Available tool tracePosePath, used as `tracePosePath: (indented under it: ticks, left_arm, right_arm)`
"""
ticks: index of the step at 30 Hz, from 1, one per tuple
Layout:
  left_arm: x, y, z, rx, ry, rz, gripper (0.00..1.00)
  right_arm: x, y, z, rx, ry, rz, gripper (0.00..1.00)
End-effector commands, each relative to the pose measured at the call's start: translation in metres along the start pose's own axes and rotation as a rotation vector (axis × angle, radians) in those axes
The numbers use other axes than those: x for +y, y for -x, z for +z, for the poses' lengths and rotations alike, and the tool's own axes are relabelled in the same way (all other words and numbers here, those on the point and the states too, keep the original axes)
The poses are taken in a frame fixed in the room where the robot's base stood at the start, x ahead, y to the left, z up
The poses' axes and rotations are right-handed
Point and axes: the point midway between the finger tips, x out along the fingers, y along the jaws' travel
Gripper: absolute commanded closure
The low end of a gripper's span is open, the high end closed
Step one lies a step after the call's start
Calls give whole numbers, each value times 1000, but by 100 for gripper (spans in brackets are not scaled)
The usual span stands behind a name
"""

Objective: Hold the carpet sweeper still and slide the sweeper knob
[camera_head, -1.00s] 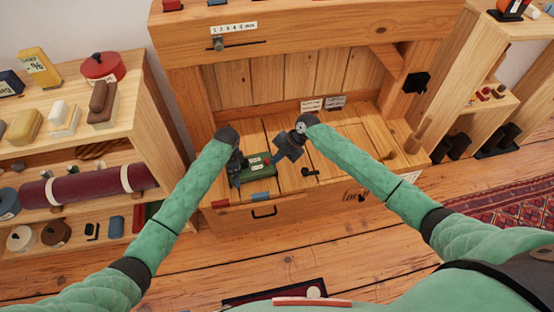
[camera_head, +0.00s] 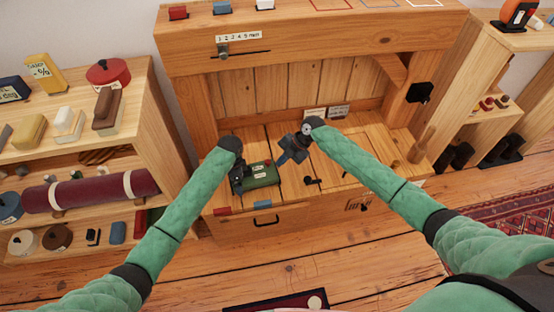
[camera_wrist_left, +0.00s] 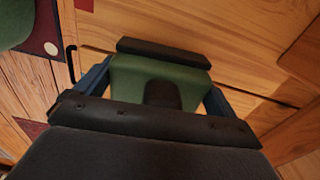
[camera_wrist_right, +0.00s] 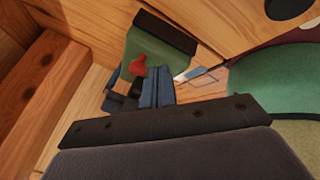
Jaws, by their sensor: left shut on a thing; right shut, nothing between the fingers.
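The carpet sweeper (camera_head: 264,179), a green body with dark ends, lies on the wooden bench. My left gripper (camera_head: 240,178) is shut on it; in the left wrist view its blue fingers sit on both sides of the green body (camera_wrist_left: 142,72). The red sweeper knob (camera_wrist_right: 138,66) stands on the sweeper in the right wrist view, close to my right fingertips. My right gripper (camera_head: 284,160) is shut and empty, just right of the sweeper in the head view. Its closed blue fingers (camera_wrist_right: 156,88) show beside the knob; I cannot tell whether they touch.
A small black handle-like part (camera_head: 313,180) lies on the bench to the right. Shelves (camera_head: 140,150) stand left. The bench's right part is mostly clear.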

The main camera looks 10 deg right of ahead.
Motion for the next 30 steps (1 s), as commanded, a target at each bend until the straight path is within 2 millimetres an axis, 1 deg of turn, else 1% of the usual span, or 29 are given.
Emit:
tracePosePath:
  ticks: [1,3,4,9,15,21,30]
  left_arm:
    - [0,1,0,1,0,-1,45]
    - [-1,1,0,1,0,-1,45]
    - [-1,1,0,1,0,-1,45]
    - [-1,1,0,1,0,-1,45]
    - [-1,1,0,1,0,-1,45]
    - [-1,1,0,0,1,-1,45]
    - [-1,1,0,0,1,-1,45]
  right_arm:
    - [-9,5,0,0,-1,-1,100]
    - [-18,13,-1,0,0,-1,100]
    - [-14,21,0,-2,1,1,100]
    - [-15,55,0,-2,1,0,100]
    - [-14,88,-1,-1,1,0,100]
    - [-15,106,-1,1,0,-1,100]
    - [-14,110,-1,1,0,0,100]
